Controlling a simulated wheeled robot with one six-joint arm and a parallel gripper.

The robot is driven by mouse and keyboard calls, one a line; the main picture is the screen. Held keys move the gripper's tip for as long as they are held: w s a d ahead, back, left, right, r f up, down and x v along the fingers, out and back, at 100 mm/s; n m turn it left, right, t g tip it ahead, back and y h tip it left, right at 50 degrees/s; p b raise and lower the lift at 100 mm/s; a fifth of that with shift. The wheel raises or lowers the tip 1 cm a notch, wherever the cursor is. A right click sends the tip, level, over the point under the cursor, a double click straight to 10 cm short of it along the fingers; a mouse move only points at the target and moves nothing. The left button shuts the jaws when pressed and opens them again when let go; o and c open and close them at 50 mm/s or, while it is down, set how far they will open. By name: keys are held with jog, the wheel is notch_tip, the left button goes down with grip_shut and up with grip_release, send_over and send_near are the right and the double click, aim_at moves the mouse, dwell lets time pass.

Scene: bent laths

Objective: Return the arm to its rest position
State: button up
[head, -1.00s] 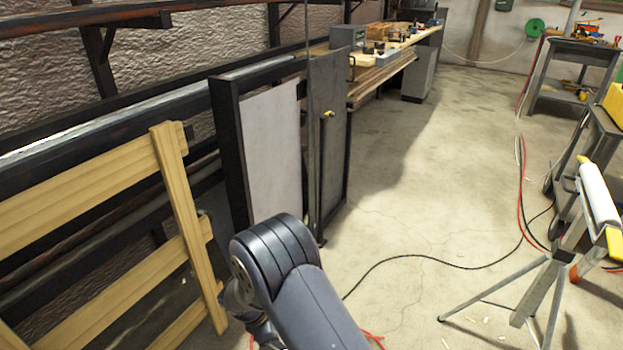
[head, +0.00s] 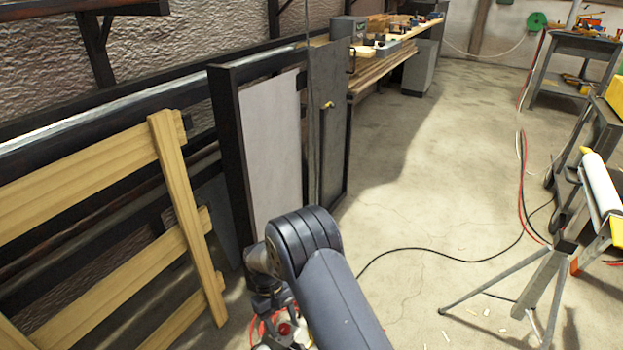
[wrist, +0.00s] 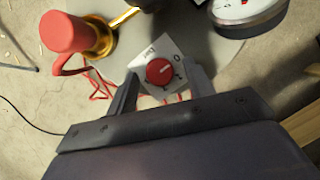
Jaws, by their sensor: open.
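In the wrist view my gripper (wrist: 162,82) is open, with its two dark fingers apart. Between them in the picture shows a red knob (wrist: 160,71) on a white plate with markings; I cannot tell how far below the fingers it lies. No held thing shows between the fingers. In the head view my arm (head: 330,275) bends at a dark joint at the bottom middle, and its wrist end hangs low; the fingers are not clear there.
A red cap on a brass fitting (wrist: 72,34) and a round gauge (wrist: 245,12) stand close to my gripper. A wooden lath frame (head: 177,190) and a panel rack (head: 270,150) are at left. A tripod stand (head: 545,280) is at right. Open floor (head: 440,170) lies between.

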jog(key=m, duration=0.1)
jog(key=m+y, duration=0.1)
jog(key=m, duration=0.2)
jog(key=shift+w+d+m+g+y, duration=0.15)
jog(key=shift+d+m+g+y, duration=0.15)
jog(key=shift+m+y, duration=0.1)
jog(key=m+y, duration=0.2)
jog(key=m, duration=0.3)
jog(key=shift+d, duration=0.1)
jog(key=shift+r, duration=0.15)
